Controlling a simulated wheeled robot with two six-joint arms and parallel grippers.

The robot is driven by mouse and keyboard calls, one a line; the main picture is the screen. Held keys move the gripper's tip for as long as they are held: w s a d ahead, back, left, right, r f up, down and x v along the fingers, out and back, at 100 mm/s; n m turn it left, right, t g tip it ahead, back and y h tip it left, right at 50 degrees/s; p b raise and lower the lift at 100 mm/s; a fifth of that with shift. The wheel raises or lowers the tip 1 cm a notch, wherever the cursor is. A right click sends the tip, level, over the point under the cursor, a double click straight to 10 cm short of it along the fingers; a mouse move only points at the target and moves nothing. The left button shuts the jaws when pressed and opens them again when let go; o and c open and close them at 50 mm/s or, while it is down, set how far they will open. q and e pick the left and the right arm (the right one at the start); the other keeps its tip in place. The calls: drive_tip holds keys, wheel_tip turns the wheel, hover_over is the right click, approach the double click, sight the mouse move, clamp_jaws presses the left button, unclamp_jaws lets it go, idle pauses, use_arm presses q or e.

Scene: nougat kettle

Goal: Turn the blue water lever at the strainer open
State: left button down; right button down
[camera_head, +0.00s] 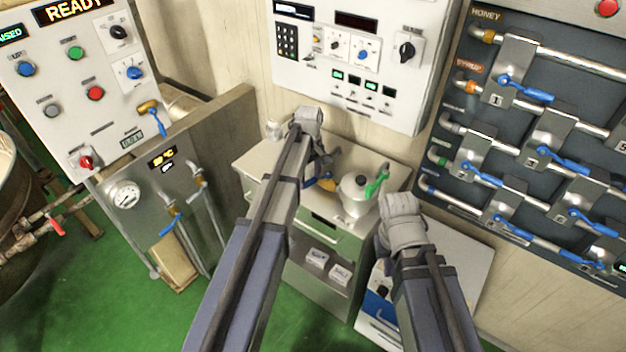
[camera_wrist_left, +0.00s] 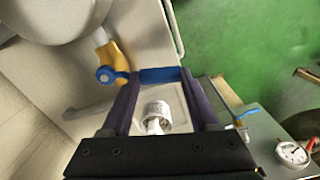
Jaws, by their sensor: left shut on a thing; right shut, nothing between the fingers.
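The blue water lever (camera_wrist_left: 160,75) sits on a brass valve (camera_wrist_left: 114,60) in the left wrist view. It lies across between the fingers of my left gripper (camera_wrist_left: 160,78), which is shut on it. In the head view, the brass valve (camera_head: 327,184) shows below my left gripper (camera_head: 321,166), beside a pale pot with a green handle (camera_head: 357,190). My own arm hides much of the lever there. A pale rounded vessel (camera_wrist_left: 50,15) is above left of the valve in the wrist view. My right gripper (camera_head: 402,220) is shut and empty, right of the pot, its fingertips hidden.
A panel of pipes with several blue levers (camera_head: 565,165) is at right. A steel panel with a gauge (camera_head: 125,196) and valves stands at left. A white control box (camera_head: 360,60) hangs on the wall behind. Green floor (camera_head: 110,300) is open at lower left.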

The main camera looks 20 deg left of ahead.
use_arm(q)
drive_tip(key=shift+w+a+m, duration=0.45)
drive_tip(key=shift+w+m, duration=1.05)
drive_tip(key=shift+m, duration=1)
drive_tip(key=shift+w+a+m, duration=0.5)
drive_tip(key=shift+w+m, duration=0.95)
drive_tip(key=shift+m, duration=1.05)
drive_tip(key=shift+w+a+m, duration=0.45)
drive_tip(key=shift+w+m, duration=1.05)
drive_tip(key=shift+m, duration=1)
drive_tip(key=shift+w, duration=0.1)
drive_tip(key=shift+c, duration=0.7)
unclamp_jaws()
drive_tip(key=shift+r, duration=0.1)
wheel_tip(320, 180, up, 8)
drive_tip(key=p, duration=0.7)
drive_tip(key=shift+f+p, duration=0.2)
drive_tip(key=shift+p, duration=0.2)
